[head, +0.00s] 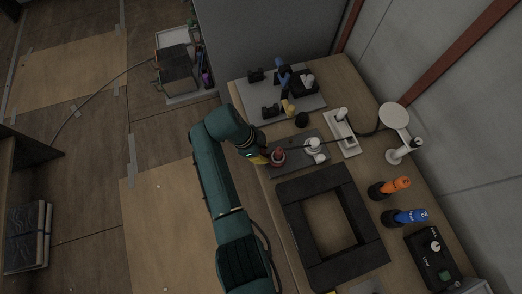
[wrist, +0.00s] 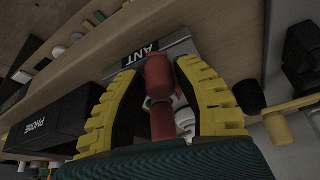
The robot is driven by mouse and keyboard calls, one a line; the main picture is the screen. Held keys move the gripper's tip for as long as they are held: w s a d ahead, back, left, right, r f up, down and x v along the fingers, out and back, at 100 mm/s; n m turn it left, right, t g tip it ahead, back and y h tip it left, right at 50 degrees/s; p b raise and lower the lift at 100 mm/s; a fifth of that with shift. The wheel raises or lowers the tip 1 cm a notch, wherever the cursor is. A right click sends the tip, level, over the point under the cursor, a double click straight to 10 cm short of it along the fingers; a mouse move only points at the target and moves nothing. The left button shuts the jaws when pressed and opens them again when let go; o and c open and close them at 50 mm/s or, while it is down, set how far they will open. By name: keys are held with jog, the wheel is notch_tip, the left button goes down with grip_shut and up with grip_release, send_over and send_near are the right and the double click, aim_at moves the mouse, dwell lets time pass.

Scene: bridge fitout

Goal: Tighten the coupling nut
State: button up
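A grey plate (head: 295,153) lies on the bench; in the wrist view it bears the label ANT (wrist: 139,54). A red cylindrical fitting (head: 277,157), which looks like the coupling nut, stands on it. In the wrist view the red fitting (wrist: 157,75) lies between my yellow fingers, with a silvery part and more red below it. My gripper (head: 261,158) is at the plate's left edge, beside the red fitting. In the wrist view my gripper (wrist: 157,68) has its fingers apart on both sides of the fitting, with a small gap showing on the left.
A white round connector (head: 314,146) with a dark cable is right of the red fitting. A black square frame (head: 291,203) lies nearer the front. Behind is a grey plate with black blocks (head: 270,111). Orange (head: 397,184) and blue (head: 408,216) handled tools stand at right.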

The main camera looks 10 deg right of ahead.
jog(key=o, duration=0.3)
jog(key=shift+o, duration=0.2)
jog(key=shift+r, duration=0.15)
jog(key=v, duration=1.1)
jog(key=shift+r, duration=0.4)
jog(key=shift+a, duration=0.1)
